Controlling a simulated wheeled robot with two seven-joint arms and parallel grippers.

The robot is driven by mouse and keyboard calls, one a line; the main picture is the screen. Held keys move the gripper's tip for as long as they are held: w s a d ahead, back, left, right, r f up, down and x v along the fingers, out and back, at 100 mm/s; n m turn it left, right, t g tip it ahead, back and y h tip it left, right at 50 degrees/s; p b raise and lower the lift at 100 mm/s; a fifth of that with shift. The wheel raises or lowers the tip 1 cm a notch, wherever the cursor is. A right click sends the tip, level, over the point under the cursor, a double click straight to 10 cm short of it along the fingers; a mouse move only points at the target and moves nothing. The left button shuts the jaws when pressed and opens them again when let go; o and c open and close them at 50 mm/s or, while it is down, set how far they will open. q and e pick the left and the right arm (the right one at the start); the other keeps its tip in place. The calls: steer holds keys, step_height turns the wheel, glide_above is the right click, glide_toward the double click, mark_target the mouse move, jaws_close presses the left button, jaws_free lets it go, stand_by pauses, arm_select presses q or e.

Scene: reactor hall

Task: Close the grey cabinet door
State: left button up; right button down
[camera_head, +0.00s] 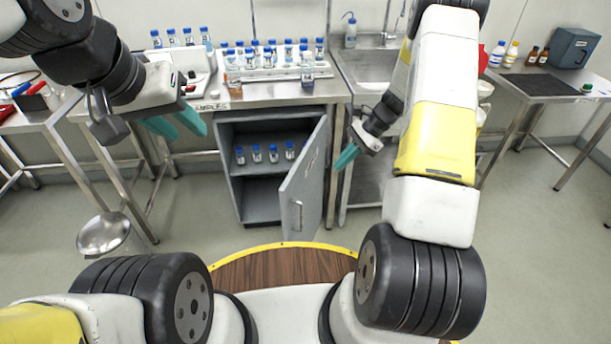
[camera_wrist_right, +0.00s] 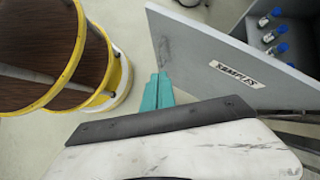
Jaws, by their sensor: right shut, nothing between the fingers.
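The grey cabinet (camera_head: 226,165) stands under the middle counter. Its grey door (camera_head: 304,180) is partly open, hinged on the right and swung out toward me, with a handle (camera_head: 297,215) near its free edge. The door also shows in the right wrist view (camera_wrist_right: 200,62), with a "SAMPLES" label on its outer face. My right gripper (camera_head: 346,157) is shut and empty to the right of the door, on its outer side. In the right wrist view its teal fingertips (camera_wrist_right: 157,90) are together near the door's face; I cannot tell whether they touch. My left gripper (camera_head: 178,125) is open and empty, left of the cabinet.
Several blue-capped bottles (camera_head: 256,153) stand on the cabinet's shelf, and more bottles stand on the counter (camera_head: 275,94) above. A sink (camera_head: 370,68) is to the right. A metal bin (camera_head: 104,234) stands on the floor at left. The floor before the door is clear.

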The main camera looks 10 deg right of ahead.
steer(key=s+a+f+m, duration=0.1)
steer(key=a+f, duration=0.8)
steer(key=f, duration=0.4)
steer(key=shift+s+a+f, duration=0.15)
steer(key=shift+a, duration=0.25)
